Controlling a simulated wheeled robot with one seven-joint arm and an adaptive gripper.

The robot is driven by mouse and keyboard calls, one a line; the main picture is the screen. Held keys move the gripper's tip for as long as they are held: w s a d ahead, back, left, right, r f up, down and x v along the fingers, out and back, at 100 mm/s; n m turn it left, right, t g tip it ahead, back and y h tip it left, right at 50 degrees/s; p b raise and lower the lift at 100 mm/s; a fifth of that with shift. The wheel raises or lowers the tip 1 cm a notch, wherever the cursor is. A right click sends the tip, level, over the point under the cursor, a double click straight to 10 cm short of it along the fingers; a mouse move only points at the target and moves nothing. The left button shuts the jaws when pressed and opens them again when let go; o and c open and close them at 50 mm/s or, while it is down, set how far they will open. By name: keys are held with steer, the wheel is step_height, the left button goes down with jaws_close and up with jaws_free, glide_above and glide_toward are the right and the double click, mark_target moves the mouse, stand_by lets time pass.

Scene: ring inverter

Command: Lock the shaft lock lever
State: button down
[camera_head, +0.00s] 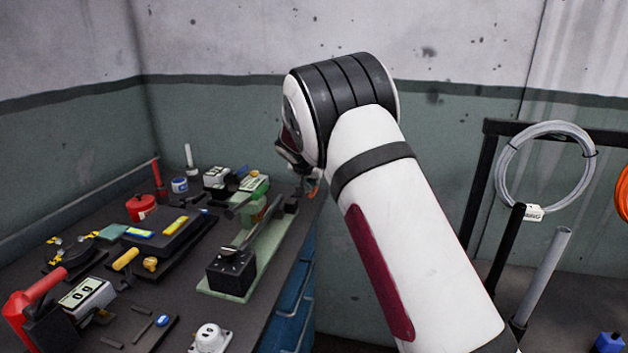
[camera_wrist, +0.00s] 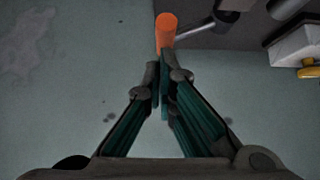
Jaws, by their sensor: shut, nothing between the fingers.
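An orange-handled lever (camera_wrist: 166,30), which looks like the shaft lock lever, shows at the top of the wrist view with a thin grey rod running right from it. Its orange end (camera_head: 314,190) shows small at the bench's far right edge in the head view, beside the green-based fixture (camera_head: 262,248). My gripper (camera_wrist: 161,78) is shut and empty, its fingertips just below the orange handle in the wrist view. I cannot tell whether they touch it. In the head view my arm partly hides my gripper (camera_head: 304,180).
The dark bench (camera_head: 130,325) carries several devices, including a red-handled tool (camera_head: 35,295), a red round can (camera_head: 141,207) and a white socket (camera_head: 210,339). Blue drawers (camera_head: 291,305) sit below. A rack with a grey cable coil (camera_head: 503,170) stands at the right.

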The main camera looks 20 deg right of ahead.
steer(key=shift+s+d+f+b, duration=0.1)
steer(key=shift+d+f+b, duration=0.15)
steer(key=shift+f+b, duration=0.55)
steer(key=shift+s, duration=0.1)
steer(key=shift+s+d+f, duration=0.1)
